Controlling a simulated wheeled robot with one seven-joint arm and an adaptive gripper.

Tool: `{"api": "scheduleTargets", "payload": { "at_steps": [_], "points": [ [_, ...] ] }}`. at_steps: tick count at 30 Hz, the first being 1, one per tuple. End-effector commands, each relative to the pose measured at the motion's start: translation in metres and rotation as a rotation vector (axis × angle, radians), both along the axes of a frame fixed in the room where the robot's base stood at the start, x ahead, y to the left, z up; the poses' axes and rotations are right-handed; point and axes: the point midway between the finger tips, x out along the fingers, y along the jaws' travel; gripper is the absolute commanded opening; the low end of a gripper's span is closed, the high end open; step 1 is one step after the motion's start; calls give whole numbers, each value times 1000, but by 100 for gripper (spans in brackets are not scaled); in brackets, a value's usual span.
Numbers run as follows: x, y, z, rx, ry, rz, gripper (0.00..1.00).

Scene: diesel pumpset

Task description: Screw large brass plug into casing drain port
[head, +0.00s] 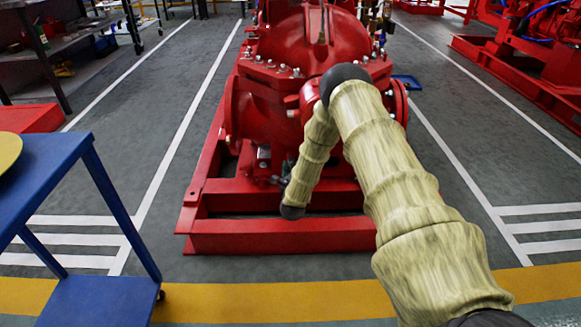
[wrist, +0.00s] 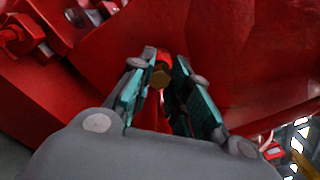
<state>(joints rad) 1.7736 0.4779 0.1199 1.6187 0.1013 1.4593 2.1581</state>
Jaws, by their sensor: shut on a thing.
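The large brass plug (wrist: 159,78) shows in the wrist view as a small hexagonal brass face between my fingertips. My gripper (wrist: 162,72) is shut on it, with a teal-padded finger on each side. The red pump casing (head: 265,108) stands ahead in the head view, and its red surface (wrist: 235,50) fills much of the wrist view. A red rounded part shows right behind the plug. The drain port opening is hidden, and I cannot tell whether the plug's thread is in it. In the head view my arm hides much of the casing's lower front.
The red base frame (head: 280,236) runs under the casing. Bolts and nuts (wrist: 22,36) show at upper left in the wrist view. A blue cart (head: 100,295) stands at left, and another red machine (head: 540,45) at upper right.

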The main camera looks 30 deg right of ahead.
Motion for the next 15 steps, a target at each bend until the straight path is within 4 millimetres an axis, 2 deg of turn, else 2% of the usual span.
{"api": "scheduleTargets", "payload": {
  "at_steps": [1, 15],
  "points": [
    [-3, -5, -4, 39, -18, -7, 0],
    [-3, -4, -5, 432, -260, -6, 0]
  ]
}}
